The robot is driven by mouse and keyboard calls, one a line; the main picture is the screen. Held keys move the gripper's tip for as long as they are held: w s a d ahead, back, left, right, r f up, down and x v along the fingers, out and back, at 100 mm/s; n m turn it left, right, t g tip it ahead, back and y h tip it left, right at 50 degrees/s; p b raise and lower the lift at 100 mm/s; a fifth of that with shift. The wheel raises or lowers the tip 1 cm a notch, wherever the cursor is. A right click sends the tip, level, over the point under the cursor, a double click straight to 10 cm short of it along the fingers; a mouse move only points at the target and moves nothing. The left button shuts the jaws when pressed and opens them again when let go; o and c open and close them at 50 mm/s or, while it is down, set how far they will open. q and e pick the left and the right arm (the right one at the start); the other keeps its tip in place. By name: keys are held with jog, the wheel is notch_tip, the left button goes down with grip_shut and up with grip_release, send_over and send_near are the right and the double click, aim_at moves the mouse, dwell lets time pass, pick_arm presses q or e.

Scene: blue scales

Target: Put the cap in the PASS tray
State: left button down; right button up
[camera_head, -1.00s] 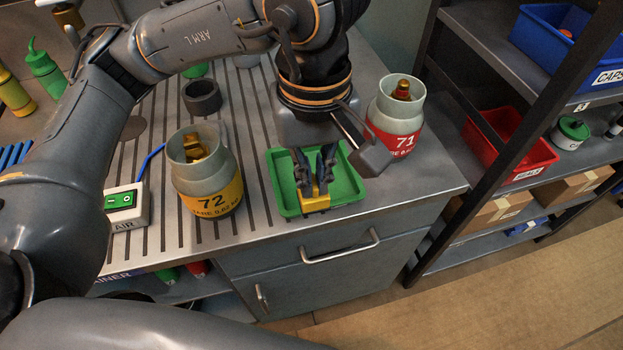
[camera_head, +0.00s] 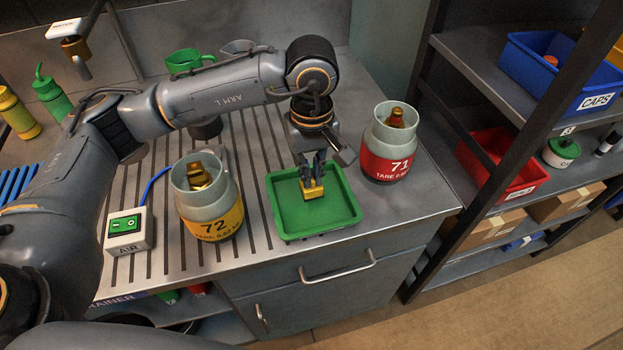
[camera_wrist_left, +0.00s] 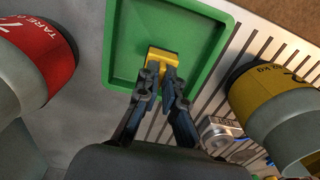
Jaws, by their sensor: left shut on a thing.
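The cap (camera_head: 314,193) is a small yellow piece between the fingertips of my left gripper (camera_head: 313,178). It also shows in the left wrist view (camera_wrist_left: 163,60), with the left fingertips (camera_wrist_left: 161,78) shut on it. The green tray (camera_head: 343,225) lies on the metal worktop, and no PASS lettering is readable on it. The cap is over the inside of the tray (camera_wrist_left: 120,82). I cannot tell whether it touches the tray floor. My right gripper is not in view.
A yellow-labelled cylinder 72 (camera_head: 214,218) stands left of the tray, and a red-labelled cylinder 71 (camera_head: 388,157) stands right of it. A switch box marked AIR (camera_head: 129,231) is at the left. Shelves at the right hold a blue CAPS bin (camera_head: 555,80) and a red bin (camera_head: 500,165).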

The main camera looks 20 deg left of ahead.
pick_arm(q)
notch_tip(320, 180, down, 2)
jog(key=shift+f+p, duration=0.25)
jog(key=shift+p, duration=0.3)
jog(key=shift+f, duration=0.3)
jog(key=shift+f, duration=0.2)
jog(key=c, duration=1.5)
grip_release()
jog(key=shift+r, duration=0.1)
